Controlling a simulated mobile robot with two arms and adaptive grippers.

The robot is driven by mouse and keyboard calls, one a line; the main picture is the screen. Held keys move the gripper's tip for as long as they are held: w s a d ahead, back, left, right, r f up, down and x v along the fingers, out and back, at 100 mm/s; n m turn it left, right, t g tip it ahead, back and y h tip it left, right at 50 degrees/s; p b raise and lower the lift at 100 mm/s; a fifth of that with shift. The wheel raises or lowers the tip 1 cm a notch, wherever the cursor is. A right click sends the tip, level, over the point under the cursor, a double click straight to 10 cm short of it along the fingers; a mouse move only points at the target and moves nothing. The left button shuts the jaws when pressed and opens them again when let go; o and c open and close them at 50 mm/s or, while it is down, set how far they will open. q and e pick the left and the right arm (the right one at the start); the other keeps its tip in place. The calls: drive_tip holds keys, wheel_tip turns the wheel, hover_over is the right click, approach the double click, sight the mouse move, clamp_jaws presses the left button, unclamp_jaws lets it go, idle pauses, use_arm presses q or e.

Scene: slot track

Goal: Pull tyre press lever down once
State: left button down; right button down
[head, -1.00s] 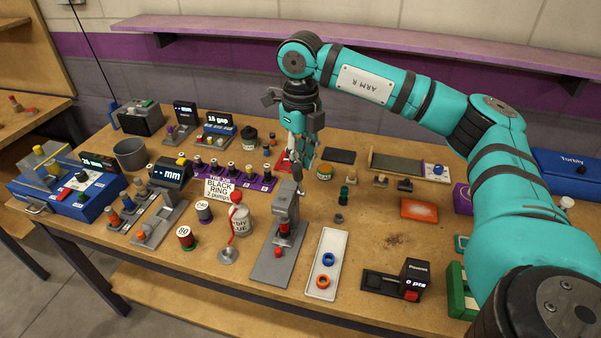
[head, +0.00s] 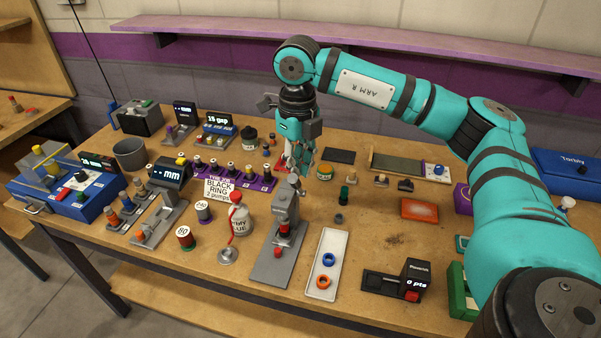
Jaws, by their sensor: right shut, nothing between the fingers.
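The grey tyre press (head: 281,240) stands near the front middle of the bench, with a red part in its upright. Its lever appears to be the short grey piece at the top of the upright (head: 292,187); its exact angle is hard to make out. My right gripper (head: 297,170) points down just above and behind the press top. It is shut and empty, and I cannot tell whether its tips touch the lever. My left gripper is out of view.
A score box (head: 414,276) sits farther right. Bare bench lies around (head: 385,235).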

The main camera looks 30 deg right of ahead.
sight(293, 186)
drive_tip(key=shift+s+a+f, duration=0.1)
idle(0.3)
drive_tip(key=shift+s+a+f+b, duration=0.3)
drive_tip(key=shift+s+a+b, duration=0.15)
drive_tip(key=shift+a, duration=0.2)
drive_tip(key=shift+s+f, duration=0.1)
drive_tip(key=shift+s, duration=0.05)
drive_tip(key=shift+s+a+f+b, duration=0.45)
drive_tip(key=shift+a+f, duration=0.05)
drive_tip(key=shift+a, duration=0.15)
drive_tip(key=shift+f, duration=0.1)
